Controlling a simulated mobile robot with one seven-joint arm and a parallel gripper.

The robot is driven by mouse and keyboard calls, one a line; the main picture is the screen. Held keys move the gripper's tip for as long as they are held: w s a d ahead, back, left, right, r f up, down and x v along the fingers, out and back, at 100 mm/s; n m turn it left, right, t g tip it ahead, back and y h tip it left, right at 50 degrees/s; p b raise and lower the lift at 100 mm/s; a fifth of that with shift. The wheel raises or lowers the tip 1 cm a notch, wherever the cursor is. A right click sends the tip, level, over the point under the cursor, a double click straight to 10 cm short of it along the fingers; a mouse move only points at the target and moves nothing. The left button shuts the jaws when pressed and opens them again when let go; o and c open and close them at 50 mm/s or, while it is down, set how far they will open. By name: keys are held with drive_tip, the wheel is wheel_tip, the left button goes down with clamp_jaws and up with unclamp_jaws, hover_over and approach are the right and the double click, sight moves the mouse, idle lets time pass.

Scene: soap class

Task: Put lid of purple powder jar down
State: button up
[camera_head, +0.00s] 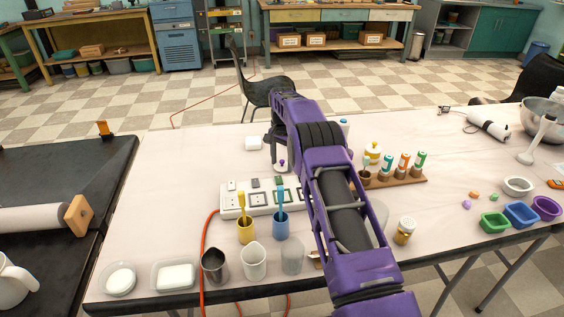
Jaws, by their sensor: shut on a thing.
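My purple arm reaches from the lower right across the table, and my gripper (273,142) is at its far end, mostly hidden behind my own wrist. Just below it shows a pale round lid (283,168) with a small purple knob. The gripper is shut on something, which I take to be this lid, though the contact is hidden. I cannot tell whether the lid touches the table, or whether the purple powder jar is under it or behind my arm.
Near the gripper are a white block (253,143) and a white mold tray (235,198). Yellow (246,231) and blue (281,228) cups stand in front. Right of my arm are a yellow-knobbed jar (373,150) and a bottle rack (405,180). The table's left back is clear.

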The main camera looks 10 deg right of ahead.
sight(282, 161)
drive_tip(key=shift+f, duration=0.1)
drive_tip(key=o, duration=1.3)
wheel_tip(282, 161, up, 12)
drive_tip(key=shift+r+p, duration=0.2)
drive_tip(key=shift+p, duration=0.85)
